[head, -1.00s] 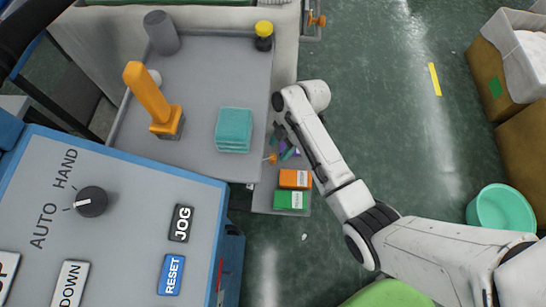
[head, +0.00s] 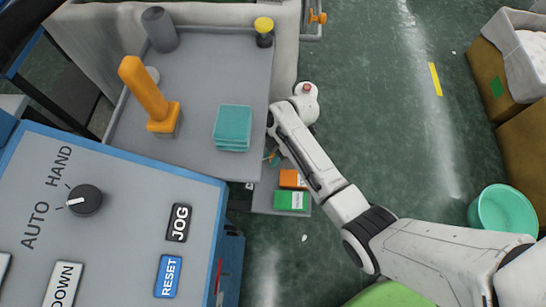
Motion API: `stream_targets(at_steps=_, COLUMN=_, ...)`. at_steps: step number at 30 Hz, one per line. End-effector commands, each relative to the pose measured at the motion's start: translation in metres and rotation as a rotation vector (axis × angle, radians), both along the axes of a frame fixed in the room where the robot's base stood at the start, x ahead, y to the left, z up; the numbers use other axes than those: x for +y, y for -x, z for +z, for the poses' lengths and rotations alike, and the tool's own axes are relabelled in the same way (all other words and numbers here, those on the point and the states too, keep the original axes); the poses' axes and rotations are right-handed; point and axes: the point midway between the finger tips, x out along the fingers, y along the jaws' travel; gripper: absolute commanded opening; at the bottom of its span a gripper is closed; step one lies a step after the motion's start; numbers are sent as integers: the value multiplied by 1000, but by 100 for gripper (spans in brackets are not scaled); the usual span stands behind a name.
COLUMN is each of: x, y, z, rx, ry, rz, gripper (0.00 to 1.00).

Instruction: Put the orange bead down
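I cannot pick out the orange bead with certainty.
On the tabletop are a stack of teal cloths (head: 233,127), an orange-handled tool (head: 150,95), a grey cylinder (head: 160,30) and a yellow-topped item (head: 264,32). Orange (head: 292,179) and green boxes (head: 291,200) sit on a lower shelf. A control panel (head: 110,215) fills the lower left.

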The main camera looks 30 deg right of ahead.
Motion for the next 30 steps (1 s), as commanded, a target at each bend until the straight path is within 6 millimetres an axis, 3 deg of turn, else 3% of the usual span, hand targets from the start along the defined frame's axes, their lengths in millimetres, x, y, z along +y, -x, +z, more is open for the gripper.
stream_targets(at_steps=7, x=0, y=0, z=0, rx=0, ry=0, rz=0, gripper=0)
stream_targets(at_steps=20, x=0, y=0, z=7, rx=0, ry=0, rz=0, gripper=0)
stream_targets(at_steps=26, x=0, y=0, z=35, rx=-4, ry=0, rz=1, gripper=0)
stream_targets(at_steps=30, x=-6, y=22, z=60, rx=-2, ry=0, rz=-3, gripper=0)
